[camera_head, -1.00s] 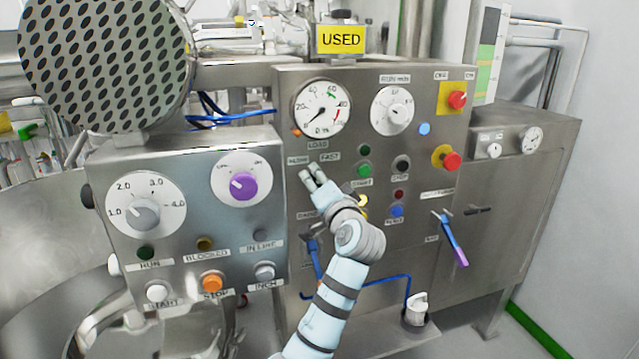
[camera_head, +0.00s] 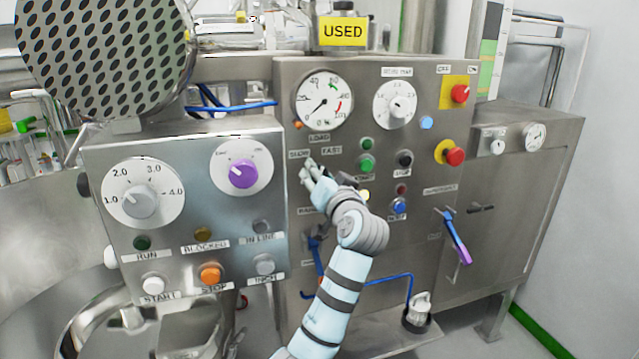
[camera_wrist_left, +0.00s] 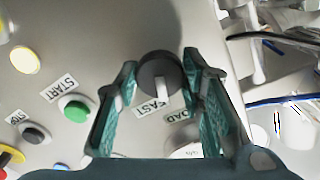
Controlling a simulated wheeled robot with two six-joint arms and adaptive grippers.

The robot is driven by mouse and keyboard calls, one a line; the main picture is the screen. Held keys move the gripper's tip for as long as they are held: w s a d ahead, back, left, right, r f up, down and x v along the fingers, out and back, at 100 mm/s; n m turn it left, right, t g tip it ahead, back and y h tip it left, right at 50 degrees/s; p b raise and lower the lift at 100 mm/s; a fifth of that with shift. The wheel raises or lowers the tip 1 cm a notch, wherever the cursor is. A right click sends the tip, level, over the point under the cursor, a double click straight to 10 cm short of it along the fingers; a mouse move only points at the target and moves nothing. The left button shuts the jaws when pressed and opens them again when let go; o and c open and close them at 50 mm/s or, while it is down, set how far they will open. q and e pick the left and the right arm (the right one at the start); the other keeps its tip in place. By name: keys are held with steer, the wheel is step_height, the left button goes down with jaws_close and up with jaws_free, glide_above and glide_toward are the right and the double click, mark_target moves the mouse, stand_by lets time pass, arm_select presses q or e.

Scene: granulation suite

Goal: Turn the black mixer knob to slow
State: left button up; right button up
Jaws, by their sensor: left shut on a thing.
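The black mixer knob (camera_wrist_left: 160,70) is round with a pale pointer bar; it shows between my fingers in the left wrist view. Its pointer aims down in that view, beside the FAST label (camera_wrist_left: 152,107). My left gripper (camera_wrist_left: 163,78) is shut on the knob, one teal finger on each side. In the head view my left gripper (camera_head: 312,172) is against the panel, just below the SLOW label (camera_head: 299,154) and FAST label (camera_head: 332,149), and hides the knob. The SLOW label cannot be made out in the wrist view. My right gripper is not in view.
A control box (camera_head: 100,235) with a purple knob (camera_head: 243,174) stands out at the left.

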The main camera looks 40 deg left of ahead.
arm_select(q)
steer(key=shift+n+b, duration=4)
steer(key=shift+n, duration=2.5)
steer(key=o, duration=1.1)
steer(key=shift+o, duration=0.2)
steer(key=shift+d, duration=0.15)
